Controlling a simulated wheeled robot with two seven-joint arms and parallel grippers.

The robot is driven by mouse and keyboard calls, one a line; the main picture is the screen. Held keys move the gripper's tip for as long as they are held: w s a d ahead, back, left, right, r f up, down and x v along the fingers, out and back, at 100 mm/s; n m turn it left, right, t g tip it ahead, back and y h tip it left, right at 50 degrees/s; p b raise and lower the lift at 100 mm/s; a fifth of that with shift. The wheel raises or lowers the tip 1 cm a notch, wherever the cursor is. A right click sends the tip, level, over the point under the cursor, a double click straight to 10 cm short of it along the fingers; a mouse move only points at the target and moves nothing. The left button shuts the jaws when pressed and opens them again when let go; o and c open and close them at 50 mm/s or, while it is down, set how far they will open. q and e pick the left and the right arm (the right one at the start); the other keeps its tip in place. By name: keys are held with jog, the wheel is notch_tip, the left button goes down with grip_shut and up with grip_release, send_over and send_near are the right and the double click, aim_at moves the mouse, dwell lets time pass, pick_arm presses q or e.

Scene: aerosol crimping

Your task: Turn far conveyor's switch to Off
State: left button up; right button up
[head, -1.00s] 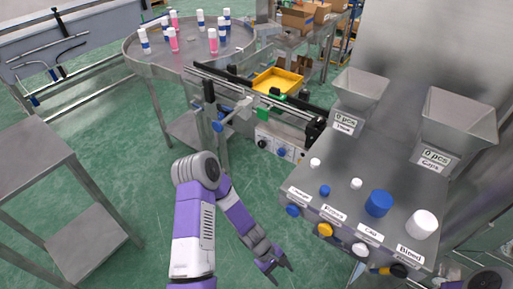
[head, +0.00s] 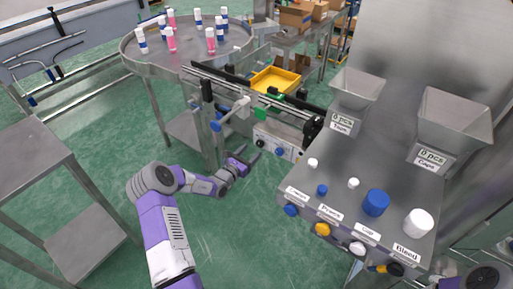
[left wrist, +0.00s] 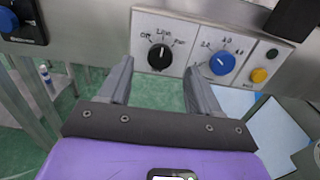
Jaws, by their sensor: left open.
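The far conveyor (head: 225,88) has a grey control panel on its near side. On that panel a black rotary switch (head: 261,143) sits left of a blue knob (head: 279,151). In the left wrist view the black switch (left wrist: 159,56) has an "Off" label at its upper left, "Line" above and another label at its upper right. Its pale mark looks roughly upright, toward "Line". My left gripper (head: 248,158) is open just in front of the panel. In its wrist view the fingers (left wrist: 157,72) lie either side of the switch, apart from it. My right gripper does not show.
The blue knob (left wrist: 222,63) is close to the right finger, with a yellow button (left wrist: 259,75) farther right. A round table (head: 190,55) with several bottles stands behind. A machine with hoppers (head: 356,92) and knobs stands at the right.

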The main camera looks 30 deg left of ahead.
aim_at(259, 144)
pick_arm(q)
jog(key=shift+w+d+f+b, duration=0.15)
jog(key=shift+w+b, duration=0.25)
jog(key=shift+w, duration=1.95)
jog(key=shift+c, duration=0.2)
jog(key=c, duration=1)
